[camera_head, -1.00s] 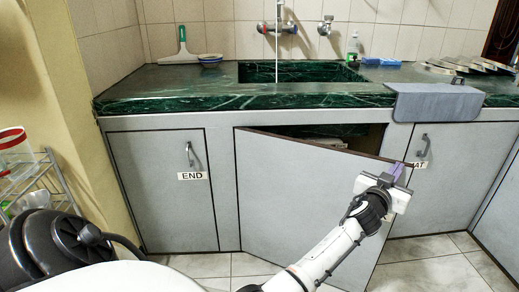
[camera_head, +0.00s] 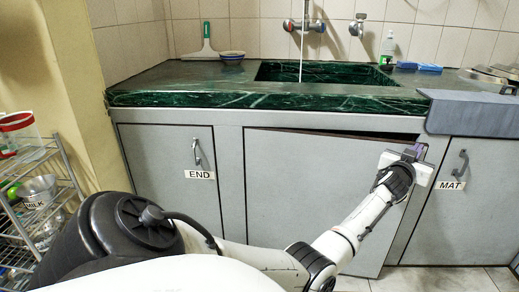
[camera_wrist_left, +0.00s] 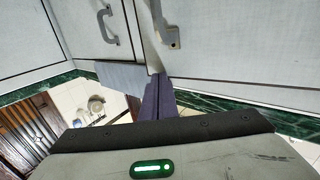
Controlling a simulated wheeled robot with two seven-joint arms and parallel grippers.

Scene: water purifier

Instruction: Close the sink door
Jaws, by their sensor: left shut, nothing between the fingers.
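The grey sink door (camera_head: 300,185) under the basin stands slightly ajar, with a thin dark gap along its top that widens to the right. It also shows at the right of the left wrist view (camera_wrist_left: 245,40), with a metal handle (camera_wrist_left: 166,28) near its free edge. My left gripper (camera_head: 418,151) is shut and empty at the door's upper right corner. In the left wrist view its purple fingers (camera_wrist_left: 158,95) are at the door's free edge; I cannot tell whether they touch it. My left forearm crosses in front of the door and hides its lower part. My right gripper is not in view.
A cabinet door labelled END (camera_head: 172,175) is on the left, and one labelled MAT (camera_head: 450,200) is on the right. A grey mat (camera_head: 475,115) hangs over the green marble counter edge (camera_head: 260,100). A wire rack (camera_head: 55,215) stands at far left.

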